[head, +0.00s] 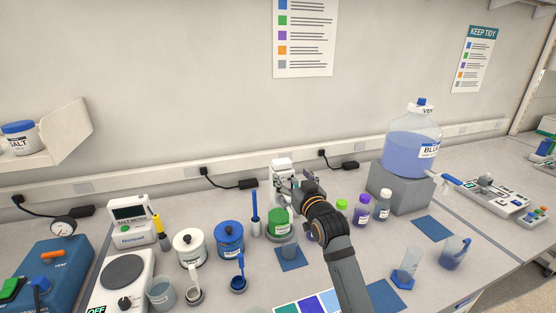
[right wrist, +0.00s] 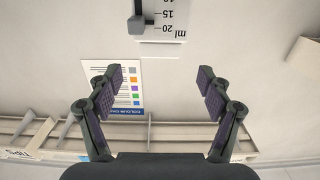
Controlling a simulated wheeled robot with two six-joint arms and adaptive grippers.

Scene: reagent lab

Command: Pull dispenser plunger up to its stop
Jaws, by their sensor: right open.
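The dispenser (head: 281,166) is a white upright unit near the back of the bench, close to a green-lidded jar (head: 278,222). My right gripper (head: 287,185) is at its upper part in the head view, and my arm hides some of it. In the right wrist view the dispenser's white scale plate (right wrist: 168,20), marked in ml, appears upside down at the top edge with a dark grey slider (right wrist: 138,24) beside it. The right gripper (right wrist: 158,85) is open there, with nothing between its fingers. The plunger's grip is not clearly visible. My left gripper is out of view.
Blue (head: 230,239) and white (head: 189,248) lidded jars stand left of the dispenser. Small bottles (head: 361,210) stand close on its right. A large blue carboy (head: 410,150) sits on a grey block (head: 402,190) farther right.

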